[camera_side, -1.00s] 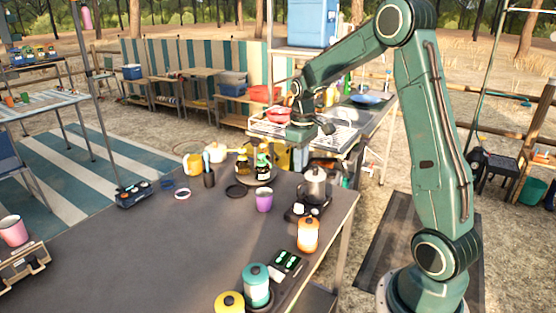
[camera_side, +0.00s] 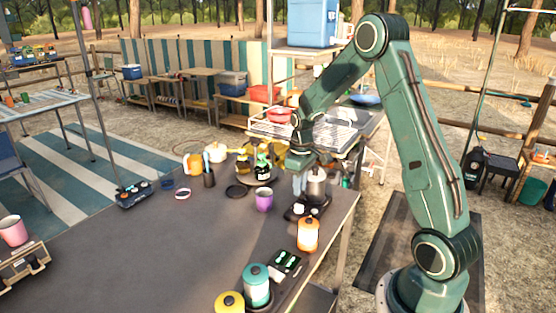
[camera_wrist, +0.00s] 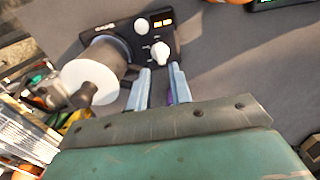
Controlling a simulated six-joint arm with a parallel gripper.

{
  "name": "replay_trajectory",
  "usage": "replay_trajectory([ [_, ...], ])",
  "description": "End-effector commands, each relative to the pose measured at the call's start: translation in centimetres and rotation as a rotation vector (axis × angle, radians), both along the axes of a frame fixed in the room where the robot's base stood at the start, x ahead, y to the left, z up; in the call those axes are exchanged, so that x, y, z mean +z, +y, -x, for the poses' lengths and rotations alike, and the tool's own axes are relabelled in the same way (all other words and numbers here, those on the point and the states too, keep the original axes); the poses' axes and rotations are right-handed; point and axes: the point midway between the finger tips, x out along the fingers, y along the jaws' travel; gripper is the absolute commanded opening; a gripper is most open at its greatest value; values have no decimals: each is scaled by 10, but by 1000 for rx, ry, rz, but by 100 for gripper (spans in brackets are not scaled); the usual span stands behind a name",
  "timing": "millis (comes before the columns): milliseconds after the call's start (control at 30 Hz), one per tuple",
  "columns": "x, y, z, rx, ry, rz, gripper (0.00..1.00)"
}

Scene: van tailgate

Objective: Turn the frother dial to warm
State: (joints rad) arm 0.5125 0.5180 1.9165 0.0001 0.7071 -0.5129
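The frother has a black base (camera_wrist: 165,28) with a round white knob (camera_wrist: 141,26) and, nearer my fingers, a white pointer-shaped dial (camera_wrist: 160,53). Small amber-lit labels show beside the upper knob; I cannot read them or the dial's setting. A metal jug (camera_wrist: 92,74) with a pale lid stands on the base, left of the dial in the wrist view; the jug also shows in the side view (camera_side: 317,185). My gripper (camera_wrist: 160,70) is open and empty, its two pale fingers apart and pointing towards the dial. In the side view my gripper (camera_side: 299,192) is just left of the jug.
A purple cup (camera_side: 264,199) stands left of the frother, close to my gripper. Dark bottles (camera_side: 262,170) are behind it, and an orange canister (camera_side: 308,234) is in front of the frother.

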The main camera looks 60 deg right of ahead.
Motion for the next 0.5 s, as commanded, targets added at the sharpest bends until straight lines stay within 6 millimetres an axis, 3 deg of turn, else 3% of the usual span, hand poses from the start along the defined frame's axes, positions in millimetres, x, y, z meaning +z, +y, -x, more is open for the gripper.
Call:
replay_trajectory([
  [200, -33, 0, 1, 0, 3, -2, 21],
  [500, -56, 0, 0, 0, 1, 0, 21],
])
